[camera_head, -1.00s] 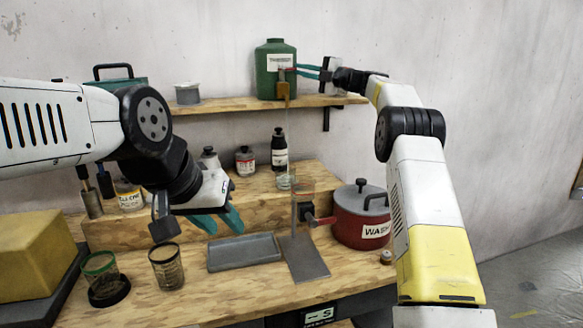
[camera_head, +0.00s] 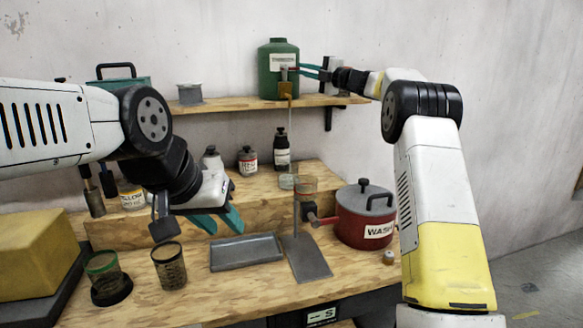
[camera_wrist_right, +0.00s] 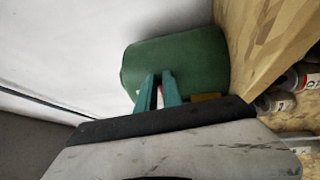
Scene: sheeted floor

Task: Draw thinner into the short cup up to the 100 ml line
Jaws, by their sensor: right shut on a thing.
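The green thinner container (camera_head: 278,70) stands on the wall shelf, with a brass-coloured tap (camera_head: 285,90) low on its front. My right gripper (camera_head: 298,69) is shut on the small red tap handle at the container's front; the container and the teal fingers (camera_wrist_right: 158,92) also show in the right wrist view. My left gripper (camera_head: 218,222) is open and empty above the bench.
A brownish clear vessel (camera_head: 306,184) is by the upright stand (camera_head: 305,262), beside the red WASH pot (camera_head: 362,222). A grey tray (camera_head: 246,252), two dark mesh-like cups (camera_head: 168,266), bottles (camera_head: 281,150) and a yellow block (camera_head: 35,255) are around.

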